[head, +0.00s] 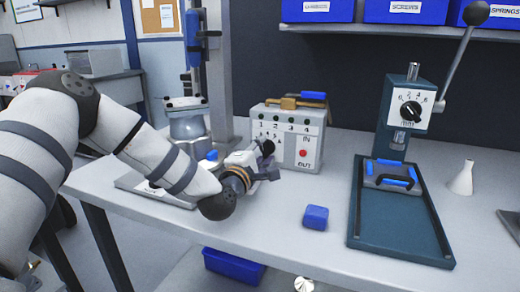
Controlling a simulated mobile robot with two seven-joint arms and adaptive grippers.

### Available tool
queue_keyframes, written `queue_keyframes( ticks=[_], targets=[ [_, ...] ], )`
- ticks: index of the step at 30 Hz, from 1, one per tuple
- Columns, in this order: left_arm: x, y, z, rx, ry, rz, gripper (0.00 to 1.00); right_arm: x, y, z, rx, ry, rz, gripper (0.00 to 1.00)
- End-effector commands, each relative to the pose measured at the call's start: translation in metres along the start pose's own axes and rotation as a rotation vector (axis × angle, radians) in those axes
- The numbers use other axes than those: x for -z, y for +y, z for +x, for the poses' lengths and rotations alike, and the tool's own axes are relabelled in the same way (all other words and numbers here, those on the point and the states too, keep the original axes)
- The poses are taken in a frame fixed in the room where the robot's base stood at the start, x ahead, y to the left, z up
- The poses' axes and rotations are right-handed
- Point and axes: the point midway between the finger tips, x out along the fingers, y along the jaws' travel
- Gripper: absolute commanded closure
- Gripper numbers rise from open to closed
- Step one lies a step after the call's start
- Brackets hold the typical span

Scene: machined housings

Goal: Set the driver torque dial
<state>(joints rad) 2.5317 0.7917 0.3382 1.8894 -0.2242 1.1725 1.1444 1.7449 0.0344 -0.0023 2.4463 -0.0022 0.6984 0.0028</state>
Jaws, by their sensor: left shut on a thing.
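A pale grey box (312,143) stands at the back middle of the bench, with numbers along its top, IN and OUT labels and a red button (303,153). At the left of its front, more numbers surround the spot where my left gripper (269,161) is. The gripper is shut on the black dial there, and its fingers and wrist hide most of the dial. The dial's pointer and setting cannot be read. A blue and grey driver (195,60) stands upright on a stand behind my left arm. My right gripper is not in view.
A press (401,102) with a numbered black knob and a long lever stands at the right, behind a dark blue tray (402,243). A blue block (316,217) lies on the bench front. A white cone (462,178) stands at the right. Blue bins (405,12) line the shelf.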

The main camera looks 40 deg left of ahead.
Motion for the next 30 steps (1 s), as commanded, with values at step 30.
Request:
queue_keyframes(
  ticks=[30],
  targets=[
    [-0.001, 0.004, 0.0, -0.003, 0.0, 0.709, 0.91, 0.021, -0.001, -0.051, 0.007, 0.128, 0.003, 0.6]
  ],
)
